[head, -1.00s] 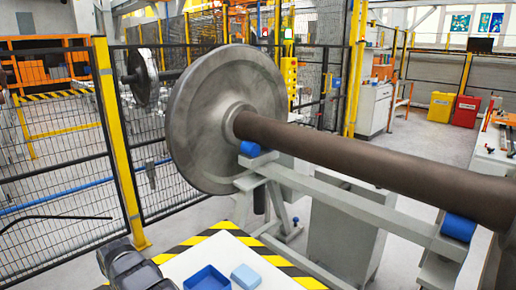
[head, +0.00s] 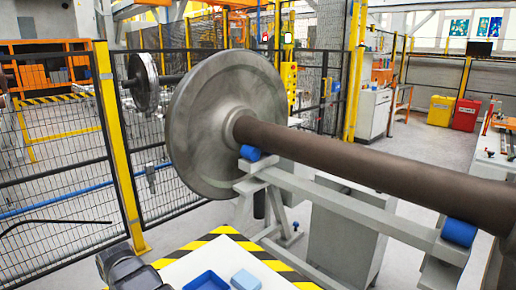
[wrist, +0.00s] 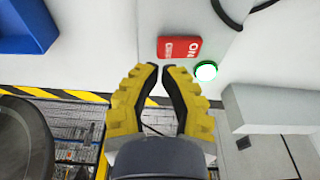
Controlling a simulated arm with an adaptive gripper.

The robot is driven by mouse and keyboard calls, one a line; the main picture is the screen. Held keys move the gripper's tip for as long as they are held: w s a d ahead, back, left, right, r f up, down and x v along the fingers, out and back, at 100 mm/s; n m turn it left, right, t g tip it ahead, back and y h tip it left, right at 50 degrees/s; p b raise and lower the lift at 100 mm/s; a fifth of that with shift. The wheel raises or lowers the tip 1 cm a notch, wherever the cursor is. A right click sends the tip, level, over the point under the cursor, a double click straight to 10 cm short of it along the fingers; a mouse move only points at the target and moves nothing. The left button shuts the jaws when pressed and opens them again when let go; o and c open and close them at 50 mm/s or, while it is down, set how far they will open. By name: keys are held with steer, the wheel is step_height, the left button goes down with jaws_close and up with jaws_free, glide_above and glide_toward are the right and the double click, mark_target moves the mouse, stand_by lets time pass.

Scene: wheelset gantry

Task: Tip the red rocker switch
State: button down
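The red rocker switch (wrist: 180,47) lies on a white panel in the wrist view, with white "ON" lettering at its right end. Its tilt is hard to tell. My gripper (wrist: 161,69) has yellow fingers with dark inner pads. The fingertips are drawn in close together, with nothing held between them. They appear just below the switch in the picture; I cannot tell their height above the panel. The switch and fingers do not show in the head view.
A lit green button (wrist: 206,71) sits right of the fingertips. A grey block (wrist: 268,108) stands farther right. A blue tray (wrist: 22,28) is at upper left. In the head view, a wheelset (head: 222,125) rests on a grey stand behind the striped table edge.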

steer(key=shift+f, duration=1.85)
stand_by(0.9)
steer(key=shift+r, duration=3.5)
steer(key=shift+d, duration=0.1)
steer(key=s+d+r+m+h, duration=0.1)
steer(key=s+d+r+m, duration=0.1)
steer(key=d+r, duration=0.6)
steer(key=s+d+r+m, duration=0.2)
steer(key=d+r, duration=0.1)
steer(key=d, duration=0.8)
steer(key=s+d+r+m+h, duration=0.1)
steer(key=d+r, duration=0.5)
steer(key=d, duration=0.4)
steer(key=s+d+m+g, duration=0.1)
steer(key=s+d, duration=0.3)
steer(key=s, duration=0.5)
steer(key=s+d+m+g, duration=0.1)
steer(key=s+d, duration=0.3)
steer(key=s, duration=0.5)
steer(key=s+d+m+g, duration=0.1)
steer(key=s+d, duration=0.3)
steer(key=s, duration=0.6)
steer(key=shift+d+r+m+y, duration=0.2)
steer(key=shift+m+y, duration=0.2)
steer(key=shift+m, duration=0.1)
